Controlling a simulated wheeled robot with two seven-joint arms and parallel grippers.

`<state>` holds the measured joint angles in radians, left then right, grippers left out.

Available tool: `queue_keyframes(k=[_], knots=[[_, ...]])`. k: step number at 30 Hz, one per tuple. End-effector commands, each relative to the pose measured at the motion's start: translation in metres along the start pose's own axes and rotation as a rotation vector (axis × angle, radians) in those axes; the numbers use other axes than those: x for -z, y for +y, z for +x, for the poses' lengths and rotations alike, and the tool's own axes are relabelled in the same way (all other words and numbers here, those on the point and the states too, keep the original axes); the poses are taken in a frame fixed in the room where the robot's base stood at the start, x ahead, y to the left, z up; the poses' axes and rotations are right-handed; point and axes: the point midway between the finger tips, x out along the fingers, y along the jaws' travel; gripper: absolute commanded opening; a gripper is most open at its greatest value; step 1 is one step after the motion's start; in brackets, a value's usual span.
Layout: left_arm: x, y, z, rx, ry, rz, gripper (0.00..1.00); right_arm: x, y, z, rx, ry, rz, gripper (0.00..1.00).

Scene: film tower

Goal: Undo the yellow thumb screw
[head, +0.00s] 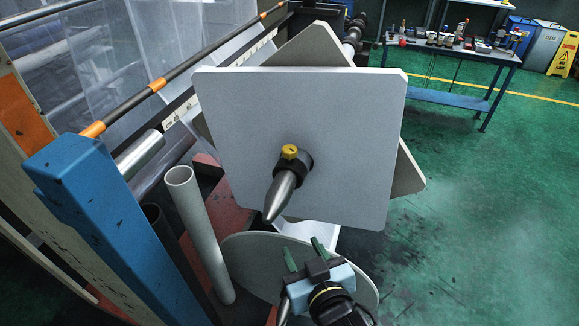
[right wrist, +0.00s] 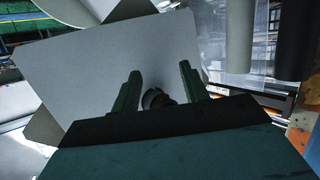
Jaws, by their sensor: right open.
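The yellow thumb screw (head: 289,152) sits on top of a dark collar (head: 301,160) at the base of a pointed metal spindle tip (head: 281,192). The spindle comes through the middle of a square grey plate (head: 300,110). My right gripper (head: 304,257) is below the spindle in the head view, open and empty, with its green fingers apart from the screw. In the right wrist view the two fingers (right wrist: 157,85) stand apart in front of the plate. The dark collar (right wrist: 156,98) shows between them, and the yellow screw cannot be seen there. My left gripper is not in view.
A round grey plate (head: 245,262) is low behind my right gripper. A grey tube (head: 200,235) and a blue post (head: 105,215) stand at the left. A workbench (head: 445,48) with small items is at the back right. Green floor (head: 480,220) on the right is clear.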

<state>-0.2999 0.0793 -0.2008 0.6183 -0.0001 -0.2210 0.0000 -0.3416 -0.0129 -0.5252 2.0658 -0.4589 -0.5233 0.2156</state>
Motion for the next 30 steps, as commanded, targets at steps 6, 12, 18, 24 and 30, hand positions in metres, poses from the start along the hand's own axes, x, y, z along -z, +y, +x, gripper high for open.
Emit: queue_keyframes(k=[6,12,18,24,30], knots=[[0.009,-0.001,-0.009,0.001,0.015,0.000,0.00,0.116,0.011,-0.045,-0.041,0.217,0.054,0.44],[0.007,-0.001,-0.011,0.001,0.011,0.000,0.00,0.153,0.014,-0.061,-0.050,0.303,0.073,0.44],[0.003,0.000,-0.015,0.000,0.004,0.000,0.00,0.162,0.016,-0.039,-0.052,0.307,0.073,0.44],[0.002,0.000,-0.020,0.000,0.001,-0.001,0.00,0.174,0.019,0.001,-0.051,0.306,0.072,0.44],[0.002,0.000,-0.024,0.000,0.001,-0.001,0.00,0.185,0.021,0.038,-0.051,0.306,0.072,0.44]])
